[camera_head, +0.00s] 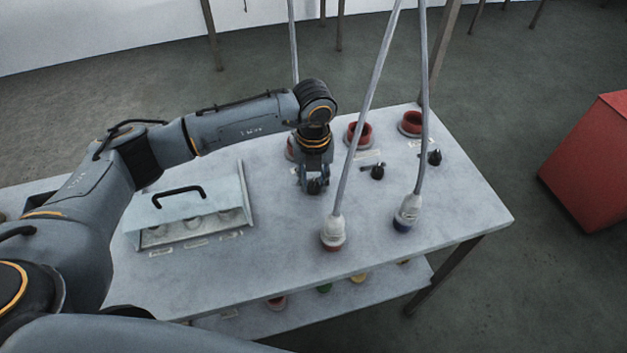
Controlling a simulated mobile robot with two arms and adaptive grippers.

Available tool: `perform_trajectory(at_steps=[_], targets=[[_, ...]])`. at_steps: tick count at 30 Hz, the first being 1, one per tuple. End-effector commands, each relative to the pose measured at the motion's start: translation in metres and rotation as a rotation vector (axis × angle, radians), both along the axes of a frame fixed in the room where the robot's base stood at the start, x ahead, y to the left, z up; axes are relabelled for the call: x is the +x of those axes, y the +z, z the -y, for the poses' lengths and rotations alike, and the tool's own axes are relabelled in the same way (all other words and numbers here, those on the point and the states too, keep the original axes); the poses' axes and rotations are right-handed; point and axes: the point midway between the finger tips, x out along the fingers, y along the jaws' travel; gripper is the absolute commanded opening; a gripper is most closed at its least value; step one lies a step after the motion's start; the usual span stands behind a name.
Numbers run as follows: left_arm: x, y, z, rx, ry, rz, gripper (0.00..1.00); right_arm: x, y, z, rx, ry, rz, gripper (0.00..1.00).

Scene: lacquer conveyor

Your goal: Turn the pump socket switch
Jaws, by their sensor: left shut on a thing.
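My left gripper (314,178) reaches over the table from the left and points down. It is shut on a small black rotary switch (314,187), the leftmost in a row on the tabletop. A second black switch (377,172) and a third black switch (435,157) stand to its right. Behind the row are red round sockets: one in the middle (360,133), one at the right (411,123), and one at the left (290,148) partly hidden by my gripper. My right gripper is not in view.
A plug with a red end (333,235) and a plug with a blue end (406,214) stand near the front on hanging cables. A red block (590,165) stands at right. The table's right front is clear.

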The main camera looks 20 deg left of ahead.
Motion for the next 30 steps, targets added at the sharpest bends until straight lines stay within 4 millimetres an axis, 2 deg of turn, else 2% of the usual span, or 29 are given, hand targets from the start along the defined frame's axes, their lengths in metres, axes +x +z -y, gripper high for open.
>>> perform_trajectory(at_steps=[7, 8, 11, 20, 23, 26, 30], targets=[[0.0, 0.0, 0.0, 0.0, 0.0, 0.0, 0.0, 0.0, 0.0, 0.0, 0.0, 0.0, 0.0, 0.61], [0.0, 0.0, 0.0, 0.0, 0.0, 0.0, 0.3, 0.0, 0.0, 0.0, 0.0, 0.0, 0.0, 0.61], [0.0, 0.0, 0.0, 0.0, 0.0, 0.0, 0.51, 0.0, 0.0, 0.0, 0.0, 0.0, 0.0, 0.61], [0.0, 0.001, 0.0, 0.0, 0.001, 0.0, 0.51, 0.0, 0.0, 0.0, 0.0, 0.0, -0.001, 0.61], [0.001, 0.007, 0.0, 0.0, 0.001, 0.002, 0.51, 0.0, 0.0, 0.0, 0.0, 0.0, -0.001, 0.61], [0.001, 0.021, 0.0, -0.002, 0.001, 0.003, 0.51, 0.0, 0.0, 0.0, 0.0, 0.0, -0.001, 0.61], [0.001, 0.05, 0.0, -0.001, 0.0, 0.004, 0.51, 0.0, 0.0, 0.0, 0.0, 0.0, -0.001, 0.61]])
